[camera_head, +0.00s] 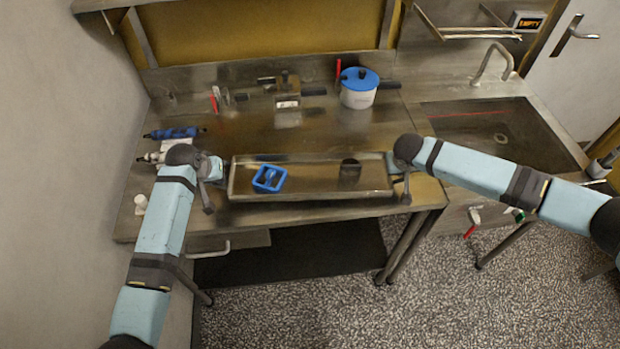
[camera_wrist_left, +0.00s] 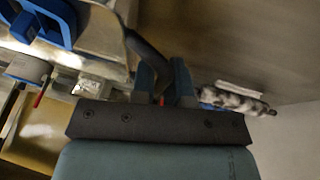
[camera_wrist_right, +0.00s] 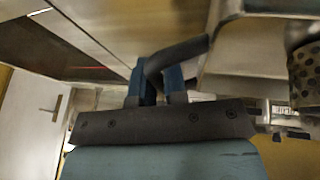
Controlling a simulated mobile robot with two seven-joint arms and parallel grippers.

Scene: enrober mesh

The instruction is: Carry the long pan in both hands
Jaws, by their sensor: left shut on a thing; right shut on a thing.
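The long pan (camera_head: 310,194) is a shallow metal tray at the front of the steel counter, lying across between my two grippers. My left gripper (camera_head: 212,172) is shut on the dark handle at the pan's left end; the handle shows in the left wrist view (camera_wrist_left: 146,52). My right gripper (camera_head: 404,172) is shut on the dark handle at the right end, seen in the right wrist view (camera_wrist_right: 178,54). I cannot tell whether the pan is clear of the counter.
A white pot with a blue lid (camera_head: 359,87) and a metal device (camera_head: 287,93) stand behind the pan. Blue and white bottle-like things (camera_head: 173,133) and a small white cup (camera_head: 141,202) are at left. A sink (camera_head: 500,132) is at right. The speckled floor (camera_head: 420,300) in front is clear.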

